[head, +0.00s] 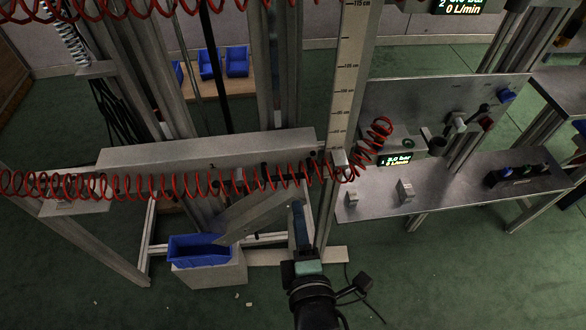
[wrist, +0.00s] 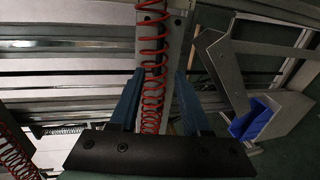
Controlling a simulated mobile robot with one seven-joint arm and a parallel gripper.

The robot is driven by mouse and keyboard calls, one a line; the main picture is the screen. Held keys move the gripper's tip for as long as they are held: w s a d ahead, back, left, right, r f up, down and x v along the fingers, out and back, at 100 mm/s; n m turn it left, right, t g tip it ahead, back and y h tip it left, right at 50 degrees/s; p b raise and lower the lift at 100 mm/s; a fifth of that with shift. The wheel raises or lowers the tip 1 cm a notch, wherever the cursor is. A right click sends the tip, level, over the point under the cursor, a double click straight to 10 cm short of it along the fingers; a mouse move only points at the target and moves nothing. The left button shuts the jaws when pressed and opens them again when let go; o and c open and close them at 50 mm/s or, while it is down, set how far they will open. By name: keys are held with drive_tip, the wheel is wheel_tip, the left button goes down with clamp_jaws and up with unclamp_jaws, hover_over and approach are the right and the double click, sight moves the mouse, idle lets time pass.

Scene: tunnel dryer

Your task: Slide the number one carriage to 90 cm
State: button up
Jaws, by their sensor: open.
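An upright scale (head: 350,62) marked in cm stands right of centre in the head view; 115 and 105 are legible, lower marks are small. A small pale block (head: 340,157) sits at its lower part, partly behind a red coiled hose. I cannot tell which part is the number one carriage. My gripper (head: 298,207) is below and left of the block, open. In the wrist view my gripper (wrist: 155,76) has its blue fingers apart, with the red coil (wrist: 153,50) visible between them; its depth is unclear.
A long grey beam (head: 205,150) and the red hose (head: 120,187) cross the left side. A blue bin (head: 198,250) on a pale box is left of my gripper. A metal bench (head: 430,185) with small blocks stands right. Green floor is clear at lower right.

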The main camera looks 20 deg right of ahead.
sight(290, 175)
drive_tip(key=b+x, duration=0.1)
drive_tip(key=x, duration=1.1)
drive_tip(key=shift+w, duration=0.25)
clamp_jaws()
idle(1.0)
